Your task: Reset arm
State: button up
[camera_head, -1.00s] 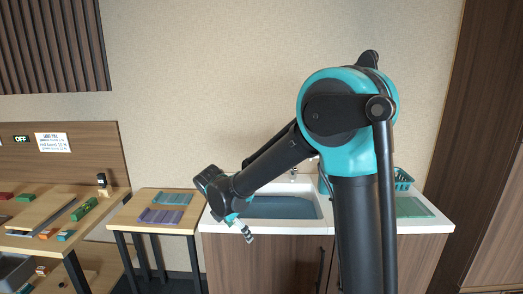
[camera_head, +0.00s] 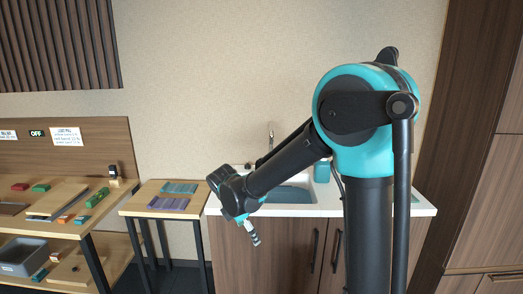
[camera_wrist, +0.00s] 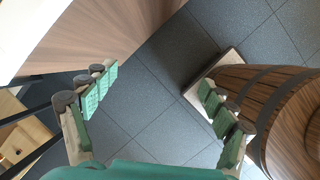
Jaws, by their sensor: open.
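My gripper (camera_head: 251,230) hangs at the end of my bent arm in the head view, in front of the sink cabinet (camera_head: 262,250) and below the counter edge. In the wrist view my gripper (camera_wrist: 160,115) is open, its green-padded fingers spread wide on both sides. Nothing is between the fingers; grey floor tiles (camera_wrist: 160,75) show there.
A sink counter (camera_head: 300,211) with a faucet is behind my arm. A small table (camera_head: 150,207) with blue and purple mats stands left of it. A workbench (camera_head: 60,228) with blocks is farther left. In the wrist view a round wooden tub (camera_wrist: 265,95) stands at the right.

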jog(key=s+d+f+m+y, duration=0.1)
jog(key=s+d+m, duration=0.4)
jog(key=d+m, duration=0.3)
jog(key=s+d+f+m+y, duration=0.1)
jog(key=s+d+f+m, duration=0.1)
jog(key=s+d+m, duration=0.3)
jog(key=s+d+f+m+t+y, duration=0.1)
jog(key=s+d+m, duration=0.4)
jog(key=d+m, duration=0.6)
jog(key=shift+s+f+m, duration=0.15)
jog(key=shift+f+m, duration=0.15)
jog(key=shift+f, duration=0.2)
